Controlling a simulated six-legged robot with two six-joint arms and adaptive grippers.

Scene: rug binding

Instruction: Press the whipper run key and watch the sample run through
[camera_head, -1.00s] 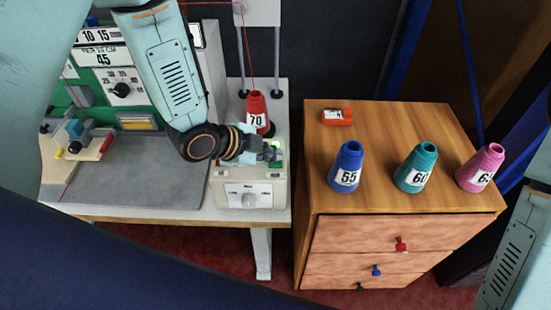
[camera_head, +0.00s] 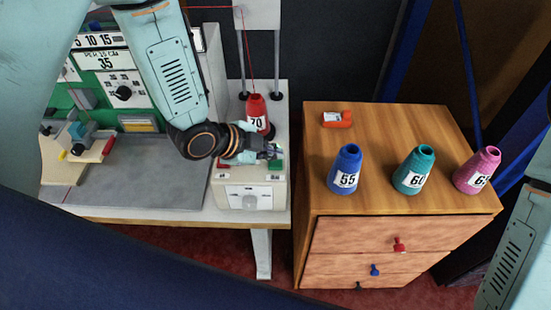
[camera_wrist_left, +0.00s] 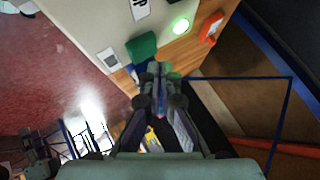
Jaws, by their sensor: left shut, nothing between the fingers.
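The whipper's control box (camera_head: 250,195) stands at the right end of the machine table. It has a green key (camera_head: 277,166) at its top right and a red key (camera_head: 223,163) at its top left. My left gripper (camera_head: 270,152) is shut and empty over the box, right at the green key. In the left wrist view the shut fingertips (camera_wrist_left: 157,70) are beside the green key (camera_wrist_left: 142,47); I cannot tell whether they touch it. A round green lamp (camera_wrist_left: 180,25) glows near the key. My right gripper is not in view.
A red thread cone (camera_head: 256,113) marked 70 stands behind the box. A wooden drawer cabinet (camera_head: 380,120) at the right carries blue, teal and pink cones and an orange item (camera_head: 337,119). The grey plate (camera_head: 140,170) on the machine table is mostly clear.

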